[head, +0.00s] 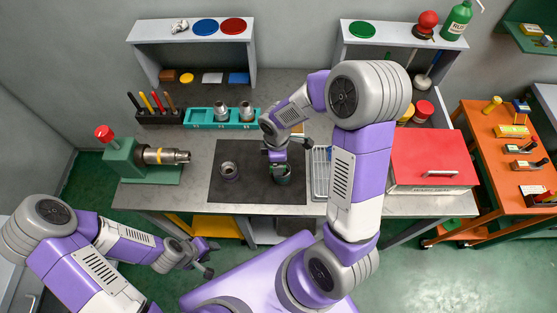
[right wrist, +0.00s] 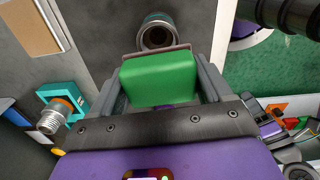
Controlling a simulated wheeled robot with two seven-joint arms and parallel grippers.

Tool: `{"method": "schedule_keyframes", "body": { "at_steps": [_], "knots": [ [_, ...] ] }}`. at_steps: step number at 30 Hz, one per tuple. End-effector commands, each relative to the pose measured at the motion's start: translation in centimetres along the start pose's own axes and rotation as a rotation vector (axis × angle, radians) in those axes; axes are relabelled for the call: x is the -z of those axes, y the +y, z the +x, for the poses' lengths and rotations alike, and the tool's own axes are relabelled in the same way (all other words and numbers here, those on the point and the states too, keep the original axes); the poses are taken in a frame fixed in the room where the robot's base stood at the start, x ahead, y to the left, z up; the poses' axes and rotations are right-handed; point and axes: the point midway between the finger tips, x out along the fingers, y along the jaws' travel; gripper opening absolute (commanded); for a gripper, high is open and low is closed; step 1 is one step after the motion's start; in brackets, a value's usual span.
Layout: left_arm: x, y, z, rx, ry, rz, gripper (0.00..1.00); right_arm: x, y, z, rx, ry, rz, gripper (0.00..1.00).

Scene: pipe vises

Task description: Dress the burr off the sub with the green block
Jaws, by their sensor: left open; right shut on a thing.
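My right gripper (head: 279,160) is shut on the green block (right wrist: 158,80), low over the dark mat (head: 222,190). The block, with a thin brownish-grey layer along its far edge, fills the space between the fingers in the right wrist view. Whether block and sub touch is unclear, and no burr can be made out. My left gripper (head: 203,258) is open and empty, in front of the bench.
A green vise (head: 122,160) holding a metal pipe (head: 168,156) stands at the left. Behind the mat are a teal rack (head: 199,118) with two fittings and a dark tool holder (head: 160,118). A wire tray (head: 320,172) and a red box (head: 430,158) stand at right.

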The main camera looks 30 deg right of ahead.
Motion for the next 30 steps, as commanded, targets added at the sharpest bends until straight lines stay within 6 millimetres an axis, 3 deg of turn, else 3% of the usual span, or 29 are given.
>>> {"method": "schedule_keyframes", "body": {
  "at_steps": [15, 30],
  "knots": [
    [-0.2, 1.4, -3.6, 0.000, 0.000, 0.000, 0.43, 0.4, 0.1, -4.8, -0.002, 0.001, -0.008, 0.34],
    [-0.2, 1.4, -3.7, 0.000, 0.000, 0.000, 0.43, 0.4, 0.1, -4.9, -0.001, 0.001, -0.009, 0.34]
  ]
}}
